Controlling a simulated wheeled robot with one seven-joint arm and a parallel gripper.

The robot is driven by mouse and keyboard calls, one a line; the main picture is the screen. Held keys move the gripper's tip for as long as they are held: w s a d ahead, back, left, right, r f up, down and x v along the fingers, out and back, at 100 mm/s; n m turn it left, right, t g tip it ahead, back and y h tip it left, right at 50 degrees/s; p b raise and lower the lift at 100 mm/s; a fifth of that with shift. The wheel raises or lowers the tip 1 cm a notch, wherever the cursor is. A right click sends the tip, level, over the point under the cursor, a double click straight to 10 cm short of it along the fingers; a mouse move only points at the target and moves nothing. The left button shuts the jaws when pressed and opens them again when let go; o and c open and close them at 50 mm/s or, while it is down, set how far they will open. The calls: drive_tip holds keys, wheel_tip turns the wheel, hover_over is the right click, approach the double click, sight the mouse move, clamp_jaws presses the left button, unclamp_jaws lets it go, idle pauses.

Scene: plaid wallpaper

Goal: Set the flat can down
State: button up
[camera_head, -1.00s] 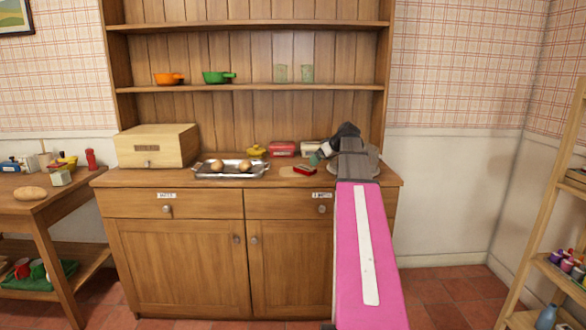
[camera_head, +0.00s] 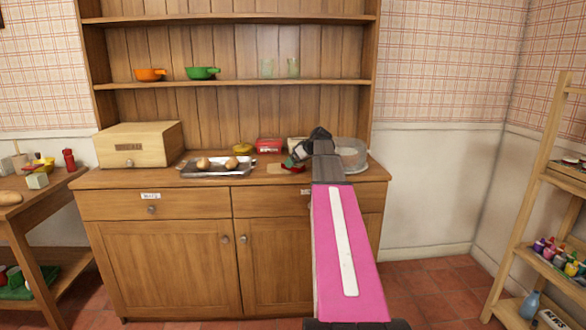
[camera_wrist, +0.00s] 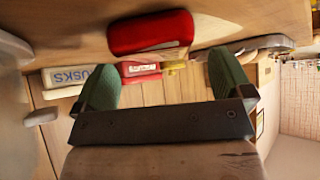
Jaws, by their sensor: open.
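The flat can is red with rounded edges. In the wrist view the can (camera_wrist: 150,32) lies on the brown wooden surface, just beyond my fingertips. My gripper (camera_wrist: 165,68) is open, with its two green-padded fingers apart and nothing between them. In the head view the can (camera_head: 293,169) shows as a small red shape on the counter (camera_head: 225,183) of the wooden dresser, partly hidden by my gripper (camera_head: 292,160).
A metal tray (camera_head: 186,172) with two round brown items stands left of the can. Behind are a yellow pot (camera_head: 243,149), a red tin (camera_head: 268,145) and a pale tin marked RUSKS (camera_wrist: 62,78). A clear round container (camera_head: 352,153) stands at the right.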

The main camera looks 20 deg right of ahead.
drive_tip(key=x, duration=0.2)
drive_tip(key=shift+w+a+f, duration=0.1)
drive_tip(key=shift+w+f, duration=0.1)
drive_tip(key=shift+w, duration=0.05)
drive_tip(key=c, duration=1.2)
drive_tip(key=shift+o, duration=0.2)
drive_tip(key=shift+r, duration=0.1)
